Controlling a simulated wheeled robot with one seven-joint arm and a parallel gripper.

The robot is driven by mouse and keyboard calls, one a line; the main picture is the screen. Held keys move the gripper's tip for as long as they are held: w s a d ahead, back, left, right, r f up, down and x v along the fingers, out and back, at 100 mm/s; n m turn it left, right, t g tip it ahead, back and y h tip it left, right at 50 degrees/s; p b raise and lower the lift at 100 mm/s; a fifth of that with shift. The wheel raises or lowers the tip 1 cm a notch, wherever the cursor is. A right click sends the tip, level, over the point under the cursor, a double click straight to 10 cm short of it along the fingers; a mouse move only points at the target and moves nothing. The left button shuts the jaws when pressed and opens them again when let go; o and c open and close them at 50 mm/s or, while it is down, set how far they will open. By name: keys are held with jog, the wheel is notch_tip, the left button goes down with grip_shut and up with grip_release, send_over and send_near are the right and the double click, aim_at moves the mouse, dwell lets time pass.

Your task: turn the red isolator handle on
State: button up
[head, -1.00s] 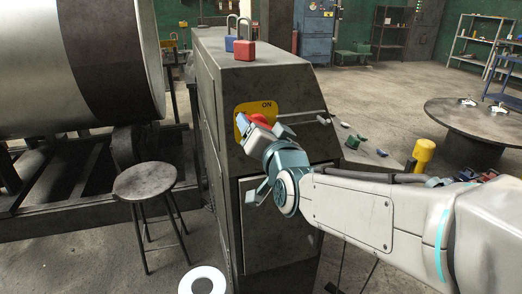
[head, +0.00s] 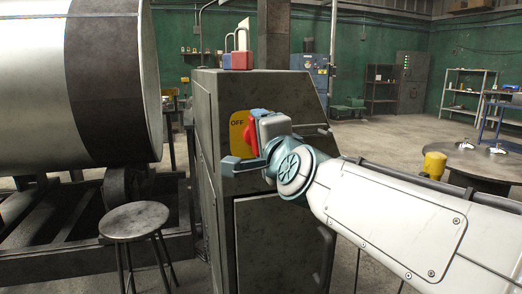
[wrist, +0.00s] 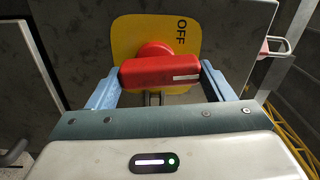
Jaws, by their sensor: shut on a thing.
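The yellow plate (wrist: 188,63) shows the word OFF, turned sideways there. In the head view OFF reads left of the handle. My gripper covers the right part of the plate; no ON mark shows now.
A red padlock (head: 241,60) and a blue padlock (head: 228,61) stand on the cabinet top (head: 280,74). A round stool (head: 134,221) and a large metal drum (head: 110,80) are to the left. A round table (head: 472,160) is at the right.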

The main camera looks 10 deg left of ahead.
jog(key=shift+f+m+b, duration=0.1)
jog(key=shift+m+b, duration=0.25)
jog(key=shift+m, duration=0.55)
jog(key=o, duration=1)
jog(key=shift+d, duration=0.1)
